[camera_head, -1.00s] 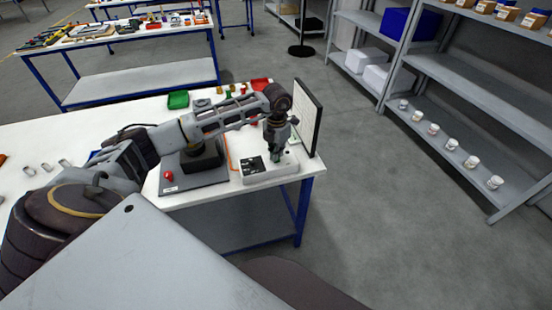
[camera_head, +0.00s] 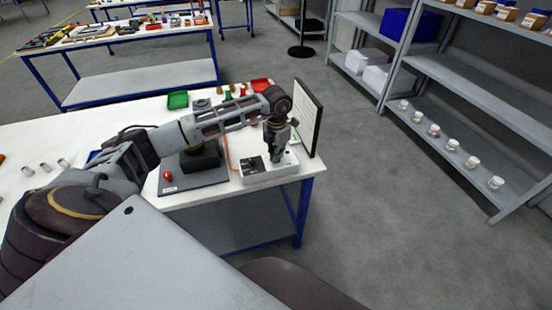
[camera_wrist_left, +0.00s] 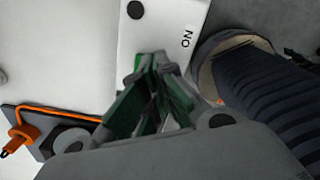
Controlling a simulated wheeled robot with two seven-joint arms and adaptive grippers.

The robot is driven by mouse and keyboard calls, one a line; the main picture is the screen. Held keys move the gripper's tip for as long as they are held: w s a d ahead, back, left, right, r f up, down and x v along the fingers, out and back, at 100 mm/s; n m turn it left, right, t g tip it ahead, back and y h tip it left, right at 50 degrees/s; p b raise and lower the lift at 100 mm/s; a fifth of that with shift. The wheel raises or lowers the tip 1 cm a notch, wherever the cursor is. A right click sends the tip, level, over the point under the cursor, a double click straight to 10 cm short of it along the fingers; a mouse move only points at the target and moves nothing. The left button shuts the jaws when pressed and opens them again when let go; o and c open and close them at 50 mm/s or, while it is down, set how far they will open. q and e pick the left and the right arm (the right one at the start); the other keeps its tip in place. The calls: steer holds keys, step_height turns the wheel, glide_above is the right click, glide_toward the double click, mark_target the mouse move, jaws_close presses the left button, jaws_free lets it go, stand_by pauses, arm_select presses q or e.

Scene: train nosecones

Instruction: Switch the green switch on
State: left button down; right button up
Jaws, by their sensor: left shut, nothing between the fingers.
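A white switch box (camera_head: 256,177) with a dark panel stands near the table's front right corner. In the left wrist view, its pale face (camera_wrist_left: 165,28) carries the letters ON and a black round spot. My left gripper (camera_head: 277,156) points down over the box's right part, its fingers together and nothing held. In the left wrist view, the fingertips (camera_wrist_left: 158,62) lie at the box face just below the letters. Green surfaces show around the fingers there; I cannot tell whether any belong to the green switch. The switch itself is not clearly visible. My right gripper is out of view.
An upright panel (camera_head: 309,118) stands close to the right of the gripper. A dark base plate with a red button (camera_head: 168,176) lies left of the box. Green (camera_head: 178,100) and red (camera_head: 262,85) trays sit behind. An orange cable (camera_wrist_left: 25,128) runs nearby.

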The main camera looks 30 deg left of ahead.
arm_select(q)
steer(key=shift+f, duration=0.3)
stand_by(0.4)
steer(key=shift+r, duration=0.1)
steer(key=shift+r+p, duration=0.75)
steer(key=shift+r, duration=0.85)
steer(key=shift+r+p, duration=0.7)
steer(key=shift+r, duration=1.15)
